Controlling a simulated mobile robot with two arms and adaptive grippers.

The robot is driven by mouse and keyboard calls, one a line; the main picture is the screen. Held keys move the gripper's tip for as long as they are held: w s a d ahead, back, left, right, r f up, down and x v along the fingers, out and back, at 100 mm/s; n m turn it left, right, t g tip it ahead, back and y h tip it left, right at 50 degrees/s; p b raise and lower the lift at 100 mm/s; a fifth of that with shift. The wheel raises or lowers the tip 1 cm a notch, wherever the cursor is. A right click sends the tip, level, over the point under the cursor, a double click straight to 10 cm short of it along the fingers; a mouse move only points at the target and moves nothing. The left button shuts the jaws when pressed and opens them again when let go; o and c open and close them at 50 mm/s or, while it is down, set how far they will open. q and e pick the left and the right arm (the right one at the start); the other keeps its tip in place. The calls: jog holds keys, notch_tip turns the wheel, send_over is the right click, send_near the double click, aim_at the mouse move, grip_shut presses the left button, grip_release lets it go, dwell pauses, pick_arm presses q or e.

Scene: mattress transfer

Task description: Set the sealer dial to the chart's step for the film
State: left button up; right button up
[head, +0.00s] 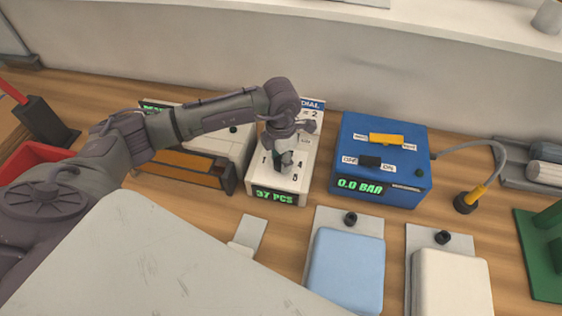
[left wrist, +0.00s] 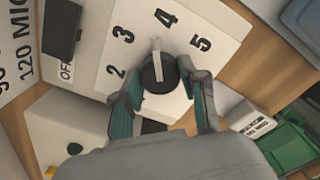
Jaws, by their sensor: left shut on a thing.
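The white sealer box (head: 297,165) stands in the middle of the table, with a green "37 PCS" display on its front. Its dial (left wrist: 158,76) is a dark round knob with a pale pointer, among the numbers 2, 3, 4 and 5. The pointer appears to lie between 3 and 4, nearer 4. My left gripper (head: 285,160) reaches down onto the dial and is shut on it; its fingers (left wrist: 160,100) flank the knob in the left wrist view. The film cannot be identified. My right gripper is out of view.
A blue box (head: 380,184) reading 0.0 BAR stands right of the sealer. A blue pad (head: 345,270) and a cream pad (head: 450,284) lie in front. Another white box (head: 215,138) stands left, under my arm. A green stand (head: 545,255) is at the right edge.

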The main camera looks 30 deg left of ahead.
pick_arm(q)
jog(key=n+b, duration=0.1)
jog(key=n, duration=0.2)
jog(key=shift+n, duration=0.3)
jog(key=shift+w+n+b, duration=0.1)
jog(key=shift+n+b, duration=0.7)
jog(key=shift+n, duration=0.9)
jog(key=shift+r, duration=0.1)
jog(key=o, duration=1.1)
jog(key=shift+o, duration=0.2)
notch_tip(320, 180, up, 12)
